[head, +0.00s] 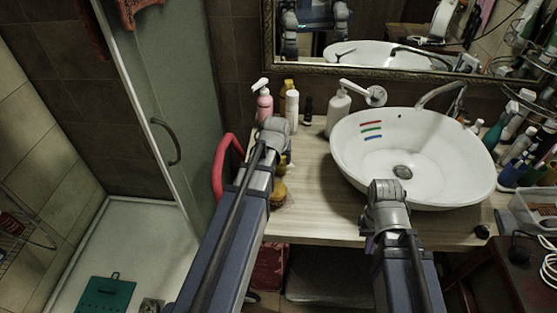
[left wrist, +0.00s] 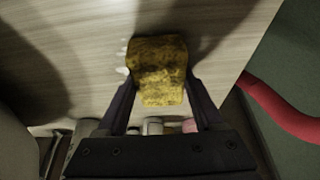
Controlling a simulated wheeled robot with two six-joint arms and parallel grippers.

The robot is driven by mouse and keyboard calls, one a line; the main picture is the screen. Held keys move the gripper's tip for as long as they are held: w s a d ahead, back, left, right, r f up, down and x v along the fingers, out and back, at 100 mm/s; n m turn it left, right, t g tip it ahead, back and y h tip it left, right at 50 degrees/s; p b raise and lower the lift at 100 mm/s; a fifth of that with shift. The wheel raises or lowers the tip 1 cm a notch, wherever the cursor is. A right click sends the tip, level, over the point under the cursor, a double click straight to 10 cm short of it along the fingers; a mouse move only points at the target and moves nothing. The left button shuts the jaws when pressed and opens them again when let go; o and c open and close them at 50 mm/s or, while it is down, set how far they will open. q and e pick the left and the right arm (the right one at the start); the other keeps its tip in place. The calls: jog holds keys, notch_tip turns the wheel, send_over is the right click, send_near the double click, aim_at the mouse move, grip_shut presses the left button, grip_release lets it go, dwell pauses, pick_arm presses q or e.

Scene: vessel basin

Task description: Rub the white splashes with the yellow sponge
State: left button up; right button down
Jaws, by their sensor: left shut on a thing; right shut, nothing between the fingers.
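The yellow sponge (left wrist: 158,72) is held between the fingers of my left gripper (left wrist: 160,88), low over or on the wooden countertop; I cannot tell if it touches. Part of it also shows below the left arm in the head view (head: 279,192). White splashes (left wrist: 122,70) show as small patches at the left edge of the sponge in the left wrist view; the sponge may cover more of them.
The white basin (head: 450,185) with coloured stripes fills the counter's right side. Bottles, including a pink one (head: 264,106) and a white dispenser (head: 338,112), stand along the back. A red curved handle (head: 218,170) is beside the counter's left edge. The counter (head: 315,190) between the arms is clear.

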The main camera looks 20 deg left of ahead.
aim_at(289, 167)
pick_arm(q)
jog(key=shift+w+d+f, duration=0.1)
jog(key=shift+w+d, duration=0.2)
jog(key=shift+d, duration=0.65)
jog(key=shift+w+d, duration=0.3)
jog(key=shift+d, duration=0.6)
jog(key=shift+w+d, duration=0.35)
jog(key=shift+d, duration=0.6)
jog(key=shift+w+d, duration=0.3)
jog(key=shift+d, duration=0.6)
jog(key=shift+f, duration=0.15)
jog(key=shift+s, duration=0.1)
jog(key=shift+a, duration=0.15)
jog(key=shift+s+a, duration=0.25)
jog(key=shift+a, duration=0.2)
jog(key=shift+s+a, duration=0.2)
jog(key=shift+a, duration=0.5)
jog(key=shift+s+a, duration=0.15)
jog(key=shift+a, duration=0.5)
